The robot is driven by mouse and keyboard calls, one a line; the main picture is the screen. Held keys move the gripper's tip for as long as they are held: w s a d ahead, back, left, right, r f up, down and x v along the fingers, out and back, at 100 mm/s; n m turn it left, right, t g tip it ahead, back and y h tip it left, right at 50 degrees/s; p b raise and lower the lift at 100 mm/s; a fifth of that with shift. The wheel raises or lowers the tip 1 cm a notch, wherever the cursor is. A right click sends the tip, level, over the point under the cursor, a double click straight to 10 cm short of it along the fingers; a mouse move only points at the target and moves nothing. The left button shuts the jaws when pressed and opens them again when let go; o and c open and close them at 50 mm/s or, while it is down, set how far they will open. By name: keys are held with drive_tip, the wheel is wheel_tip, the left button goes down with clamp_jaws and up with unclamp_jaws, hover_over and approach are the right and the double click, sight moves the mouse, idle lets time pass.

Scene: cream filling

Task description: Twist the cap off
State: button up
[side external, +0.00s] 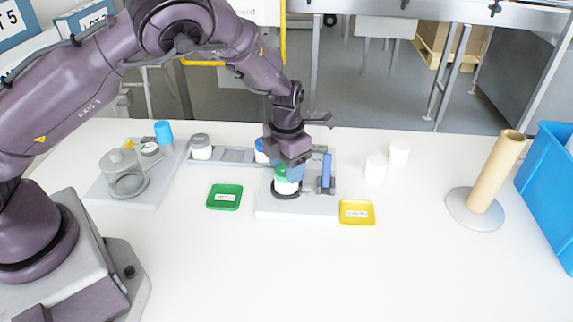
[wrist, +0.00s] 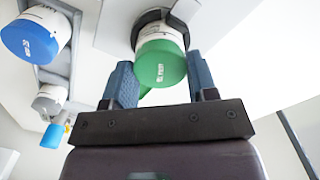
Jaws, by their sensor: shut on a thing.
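A white jar (side external: 286,187) with a green cap (side external: 281,171) stands upright in a dark ring holder on a pale grey plate (side external: 300,208). My gripper (side external: 289,168) comes down from above and is shut on the green cap. In the wrist view, the green cap (wrist: 159,68) lies between the two blue-grey fingers of my gripper (wrist: 160,72). The white jar (wrist: 158,30) shows behind the cap. The cap is on the jar; I cannot tell whether it has turned.
A blue-capped jar (wrist: 35,38) and a grey-capped jar (side external: 201,147) stand in a grey rack. A blue upright (side external: 327,171) stands beside the jar. Green (side external: 224,205) and yellow (side external: 357,221) trays lie nearby. The front table is clear.

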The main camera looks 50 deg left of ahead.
drive_tip(key=shift+f, duration=0.1)
drive_tip(key=n, duration=0.5)
drive_tip(key=shift+s, duration=0.1)
drive_tip(key=shift+n, duration=0.4)
drive_tip(key=o, duration=0.8)
